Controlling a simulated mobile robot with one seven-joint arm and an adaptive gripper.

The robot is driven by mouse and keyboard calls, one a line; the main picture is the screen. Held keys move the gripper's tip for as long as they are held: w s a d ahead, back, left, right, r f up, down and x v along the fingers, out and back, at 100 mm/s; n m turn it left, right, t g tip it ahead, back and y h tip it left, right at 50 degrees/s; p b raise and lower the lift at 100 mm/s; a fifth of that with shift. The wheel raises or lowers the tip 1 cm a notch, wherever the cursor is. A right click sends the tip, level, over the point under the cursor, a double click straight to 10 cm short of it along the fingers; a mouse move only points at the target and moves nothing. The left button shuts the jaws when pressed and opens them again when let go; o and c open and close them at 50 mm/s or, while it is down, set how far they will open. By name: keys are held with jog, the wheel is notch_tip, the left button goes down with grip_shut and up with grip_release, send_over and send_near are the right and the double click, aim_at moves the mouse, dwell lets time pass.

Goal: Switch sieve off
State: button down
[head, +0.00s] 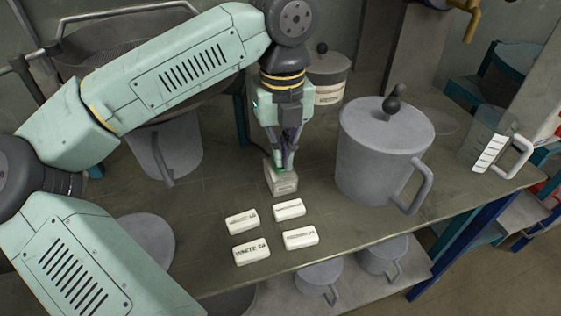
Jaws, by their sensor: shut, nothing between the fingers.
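My gripper (285,166) points down with its fingers shut and nothing between them. Its fingertips are at the top of a small pale grey switch box (284,186) on the bench. A bit of green shows on the box's top beside the fingertips. I cannot tell whether the fingertips touch the box or press anything on it. The large round sieve (125,32) is at the upper left, partly hidden behind my arm.
Several labelled white blocks (252,253) lie in front of the switch box on the bench (330,240). A large grey lidded pot (378,160) stands to the right, with a smaller lidded container (327,75) behind. A clear measuring jug (487,150) is at the far right.

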aim_at(282, 168)
jog(key=shift+f+b, duration=0.55)
jog(key=shift+f, duration=0.1)
jog(key=shift+r, duration=0.1)
jog(key=shift+r+p, duration=2.1)
jog(key=shift+r, duration=1.35)
jog(key=shift+s+f, duration=0.1)
